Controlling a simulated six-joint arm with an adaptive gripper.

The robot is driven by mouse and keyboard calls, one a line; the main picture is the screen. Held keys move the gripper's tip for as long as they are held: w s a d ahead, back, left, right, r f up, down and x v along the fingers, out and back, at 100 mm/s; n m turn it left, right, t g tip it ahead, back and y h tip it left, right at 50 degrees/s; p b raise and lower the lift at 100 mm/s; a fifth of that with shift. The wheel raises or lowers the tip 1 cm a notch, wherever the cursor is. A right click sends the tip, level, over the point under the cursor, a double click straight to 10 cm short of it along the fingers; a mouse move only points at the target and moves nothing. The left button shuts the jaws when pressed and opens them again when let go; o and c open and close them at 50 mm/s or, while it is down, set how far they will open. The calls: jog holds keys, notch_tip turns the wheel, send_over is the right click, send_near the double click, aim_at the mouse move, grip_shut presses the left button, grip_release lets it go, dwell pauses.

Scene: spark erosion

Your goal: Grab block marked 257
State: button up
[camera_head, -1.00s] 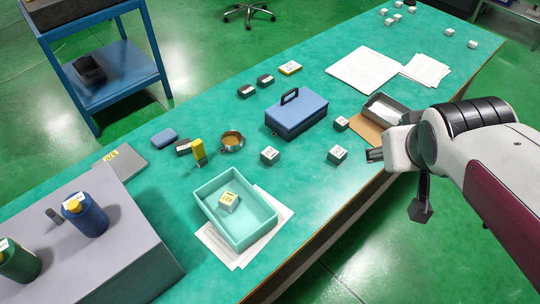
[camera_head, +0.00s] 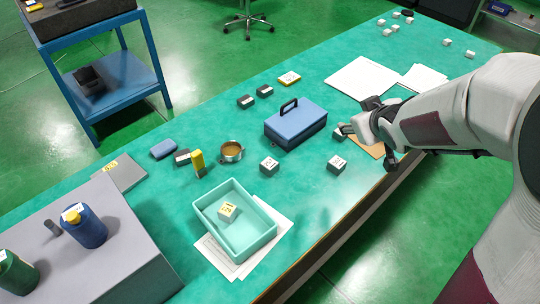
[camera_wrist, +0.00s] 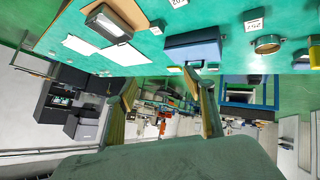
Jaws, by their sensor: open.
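Two white marked blocks stand apart on the green table in front of the blue toolbox: a left block (camera_head: 269,165) and a right block (camera_head: 337,163). A third block (camera_head: 338,133) is partly hidden by my gripper (camera_head: 362,125). Another block (camera_head: 227,211) lies in the pale green tray. In the wrist view, the left block (camera_wrist: 254,24) carries a label that may read 257, but I cannot be sure. My gripper (camera_wrist: 167,88) is open and empty, its fingers spread and aimed past the table at the room.
The blue toolbox (camera_head: 296,125), the round tin (camera_head: 231,151), a yellow item (camera_head: 198,163) and the pale green tray (camera_head: 208,226) stand around the blocks. Papers (camera_head: 362,76) lie farther back. Several small white blocks (camera_head: 395,14) sit at the far end. Bare table surrounds the left block.

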jog(key=w+a+f+n+y, duration=0.2)
jog(key=w+a+f, duration=0.15)
jog(key=f, duration=0.25)
jog(key=n+g+y, duration=0.2)
jog(key=n+y, duration=0.1)
jog(key=y, duration=0.5)
send_near(274, 164)
jog(key=w+a, duration=0.1)
jog(key=w+f, duration=0.1)
jog(key=shift+w+a, duration=0.4)
jog(key=shift+s+a+f+g, duration=0.3)
jog(key=shift+x, duration=1.3)
